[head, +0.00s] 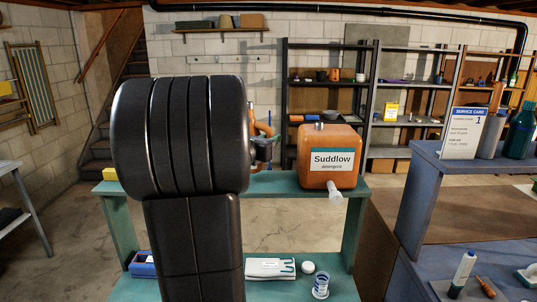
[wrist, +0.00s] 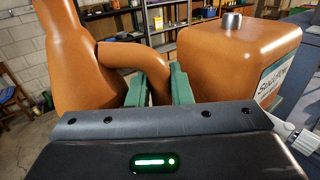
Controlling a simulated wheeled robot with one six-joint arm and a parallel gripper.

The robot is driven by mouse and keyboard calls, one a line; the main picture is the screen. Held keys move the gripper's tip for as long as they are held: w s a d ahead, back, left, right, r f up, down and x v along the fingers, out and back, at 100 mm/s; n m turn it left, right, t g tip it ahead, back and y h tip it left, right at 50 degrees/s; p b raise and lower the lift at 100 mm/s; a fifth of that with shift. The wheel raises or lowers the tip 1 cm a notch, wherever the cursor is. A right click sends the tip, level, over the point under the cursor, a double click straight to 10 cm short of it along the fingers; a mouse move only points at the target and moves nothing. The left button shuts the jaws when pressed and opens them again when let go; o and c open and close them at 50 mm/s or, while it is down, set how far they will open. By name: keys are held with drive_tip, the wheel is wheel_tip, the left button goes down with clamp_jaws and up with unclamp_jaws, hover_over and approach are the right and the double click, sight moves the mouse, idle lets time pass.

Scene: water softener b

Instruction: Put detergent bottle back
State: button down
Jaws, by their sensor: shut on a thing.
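An orange detergent bottle (wrist: 75,55) with a loop handle is at the left of the wrist view. My gripper (wrist: 158,88) is shut on its handle, with a green finger pad on each side. In the head view, my black arm hides most of this bottle; only part of its orange handle (head: 264,129) shows beside my gripper (head: 263,150). I cannot tell whether its base touches the bench. A boxy orange Suddlow detergent container (head: 329,143) with a grey cap and pale spout stands on the teal bench (head: 285,184), just right of my gripper; it also shows in the wrist view (wrist: 225,60).
The bench's lower shelf holds a blue box (head: 142,264), folded gloves (head: 268,267) and a small cup (head: 320,286). A blue-grey rack (head: 440,155) at right bears a service card (head: 462,133) and a green bottle (head: 521,132). Dark metal shelves (head: 330,95) stand behind.

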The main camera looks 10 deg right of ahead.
drive_tip(key=shift+f, duration=1.8)
drive_tip(key=shift+f, duration=0.2)
drive_tip(key=c, duration=1.3)
unclamp_jaws()
drive_tip(key=shift+r, duration=0.1)
drive_tip(key=shift+r, duration=0.1)
drive_tip(key=b+v, duration=0.3)
drive_tip(key=v, duration=0.9)
